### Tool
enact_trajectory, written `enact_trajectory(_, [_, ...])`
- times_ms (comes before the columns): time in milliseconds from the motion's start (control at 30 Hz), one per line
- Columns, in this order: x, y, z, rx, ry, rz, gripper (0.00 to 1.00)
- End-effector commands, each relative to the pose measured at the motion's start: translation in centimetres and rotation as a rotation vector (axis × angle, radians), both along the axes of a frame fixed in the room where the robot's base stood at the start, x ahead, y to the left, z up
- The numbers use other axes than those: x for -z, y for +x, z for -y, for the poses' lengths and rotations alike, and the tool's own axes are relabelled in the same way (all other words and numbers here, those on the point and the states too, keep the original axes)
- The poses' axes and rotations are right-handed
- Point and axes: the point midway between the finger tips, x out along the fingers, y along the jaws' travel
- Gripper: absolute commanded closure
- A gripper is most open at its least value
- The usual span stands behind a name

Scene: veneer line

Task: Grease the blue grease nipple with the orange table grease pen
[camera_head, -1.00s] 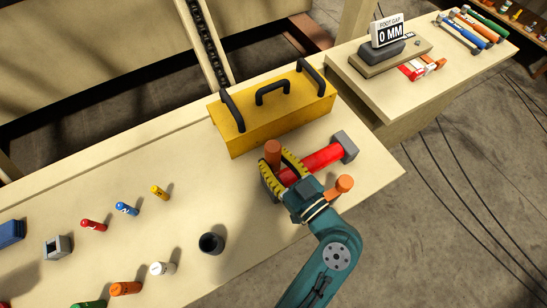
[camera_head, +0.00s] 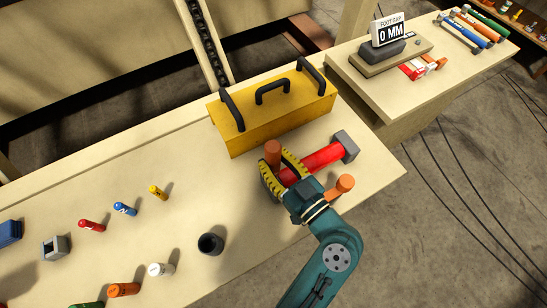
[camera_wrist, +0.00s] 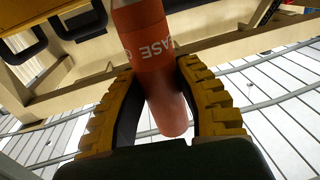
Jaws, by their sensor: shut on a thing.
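My gripper (camera_head: 284,173) is over the right part of the near bench, beside the red cylinder with grey ends. Its yellow ridged fingers are shut on an orange pen (camera_wrist: 160,75), whose white lettering ending in "ASE" shows in the wrist view. Its orange top (camera_head: 272,153) stands up between the fingers in the head view; its lower end is hidden there. A small blue cylinder with a white mark (camera_head: 124,209) lies on the bench at the left. I cannot tell whether it is the blue grease nipple; no other clear nipple shows.
A yellow toolbox (camera_head: 270,120) with black handles stands behind my gripper. The red cylinder (camera_head: 322,158) lies close right. A dark cup (camera_head: 210,244), a white cylinder (camera_head: 160,269) and an orange one (camera_head: 124,290) stand front left. A second bench (camera_head: 385,95) is at the right.

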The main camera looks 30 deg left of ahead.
Motion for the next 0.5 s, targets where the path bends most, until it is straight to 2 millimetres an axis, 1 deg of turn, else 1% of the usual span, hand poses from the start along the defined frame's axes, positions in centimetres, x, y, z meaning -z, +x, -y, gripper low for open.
enact_trajectory(33, [-0.32, 0.02, -0.01, 0.0, 0.0, 0.004, 1.0])
enact_trajectory(233, [-0.8, 0.03, -0.01, 0.0, 0.001, 0.005, 1.0])
enact_trajectory(500, [-0.8, 0.03, -0.01, 0.0, 0.001, 0.006, 1.0])
